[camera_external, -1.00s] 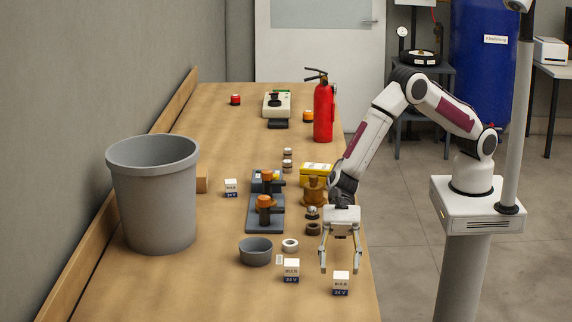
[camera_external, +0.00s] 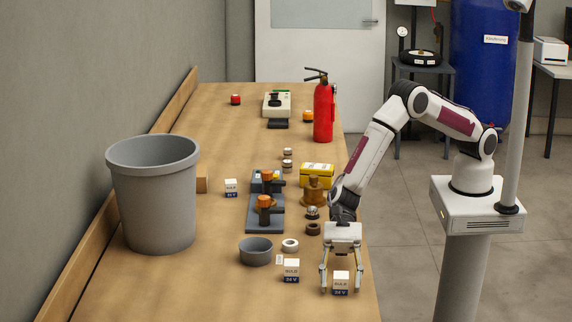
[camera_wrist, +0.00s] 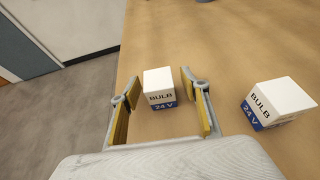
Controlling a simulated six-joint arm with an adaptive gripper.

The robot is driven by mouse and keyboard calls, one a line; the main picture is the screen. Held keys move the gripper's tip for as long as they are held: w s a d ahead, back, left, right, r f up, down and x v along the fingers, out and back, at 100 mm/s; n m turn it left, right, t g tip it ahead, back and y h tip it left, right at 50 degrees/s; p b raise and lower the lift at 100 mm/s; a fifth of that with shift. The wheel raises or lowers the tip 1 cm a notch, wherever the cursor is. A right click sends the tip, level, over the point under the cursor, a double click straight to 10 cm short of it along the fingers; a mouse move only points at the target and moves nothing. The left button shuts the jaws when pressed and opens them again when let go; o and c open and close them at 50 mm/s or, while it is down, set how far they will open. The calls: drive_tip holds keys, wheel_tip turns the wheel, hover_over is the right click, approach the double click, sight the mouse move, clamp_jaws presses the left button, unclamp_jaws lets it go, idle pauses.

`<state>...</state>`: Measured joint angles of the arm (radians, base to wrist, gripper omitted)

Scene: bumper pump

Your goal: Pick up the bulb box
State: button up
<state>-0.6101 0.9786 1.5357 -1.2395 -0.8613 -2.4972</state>
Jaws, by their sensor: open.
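A white bulb box with a blue 24 V band (camera_external: 341,282) stands on the bench near its right front edge. In the wrist view this bulb box (camera_wrist: 159,88) lies between and slightly beyond the fingertips. My gripper (camera_external: 341,287) is open, with one finger on each side of this box in the external view; whether they touch it I cannot tell. A second bulb box (camera_external: 291,270) stands to the left, and it also shows at the right in the wrist view (camera_wrist: 276,104). A third bulb box (camera_external: 231,188) stands farther back, near the grey bin.
A grey bowl (camera_external: 256,251) and a white ring (camera_external: 290,245) lie behind the second box. A dark fixture (camera_external: 265,222), a yellow box (camera_external: 317,174) and a red extinguisher (camera_external: 323,112) stand farther back. A large grey bin (camera_external: 155,195) stands left. The front left bench is clear.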

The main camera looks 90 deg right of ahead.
sight(344, 280)
drive_tip(key=c, duration=1.1)
drive_tip(key=shift+c, duration=0.2)
drive_tip(key=shift+r, duration=0.15)
drive_tip(key=shift+r, duration=4.9)
